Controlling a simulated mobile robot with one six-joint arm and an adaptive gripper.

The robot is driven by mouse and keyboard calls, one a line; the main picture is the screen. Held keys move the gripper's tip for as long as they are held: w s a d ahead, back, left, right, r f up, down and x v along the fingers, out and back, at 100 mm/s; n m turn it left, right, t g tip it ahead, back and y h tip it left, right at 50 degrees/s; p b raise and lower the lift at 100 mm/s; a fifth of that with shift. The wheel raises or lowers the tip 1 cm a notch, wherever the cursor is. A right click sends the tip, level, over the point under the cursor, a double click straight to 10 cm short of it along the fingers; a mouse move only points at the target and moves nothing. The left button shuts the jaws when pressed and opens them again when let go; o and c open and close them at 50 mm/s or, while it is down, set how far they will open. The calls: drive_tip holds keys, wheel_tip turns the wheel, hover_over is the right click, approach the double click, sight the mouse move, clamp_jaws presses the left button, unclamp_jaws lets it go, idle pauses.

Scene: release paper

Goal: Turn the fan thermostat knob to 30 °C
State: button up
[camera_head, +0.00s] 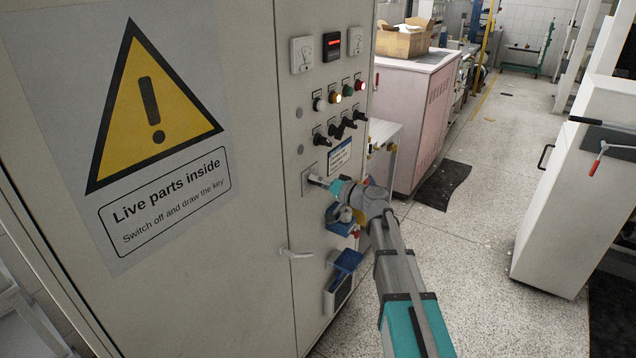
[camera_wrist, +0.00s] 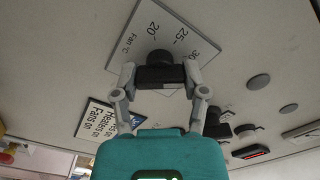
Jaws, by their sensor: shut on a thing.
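The fan thermostat knob (camera_wrist: 162,60) is black and sits on a pale square plate (camera_wrist: 140,28) marked "Fan °C" in the wrist view. The numbers 20, 25 and 30 show around it, 30 partly hidden behind my gripper. My gripper (camera_wrist: 160,76) is shut on the knob, one finger on each side. Where the knob's pointer stands cannot be told. In the head view my gripper (camera_head: 322,182) reaches the cabinet front at the plate (camera_head: 308,180), and the knob is mostly hidden there.
The cabinet (camera_head: 250,60) carries several switches (camera_head: 340,128), lamps (camera_head: 348,90) and gauges (camera_head: 302,55) above my gripper. A blue-and-white label (camera_head: 340,156) is close to its right. Blue sockets (camera_head: 345,262) and a door handle (camera_head: 296,253) are below.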

drive_tip(key=shift+n, duration=0.6)
drive_tip(key=o, duration=1.2)
drive_tip(key=shift+c, duration=0.2)
drive_tip(key=v, duration=1.2)
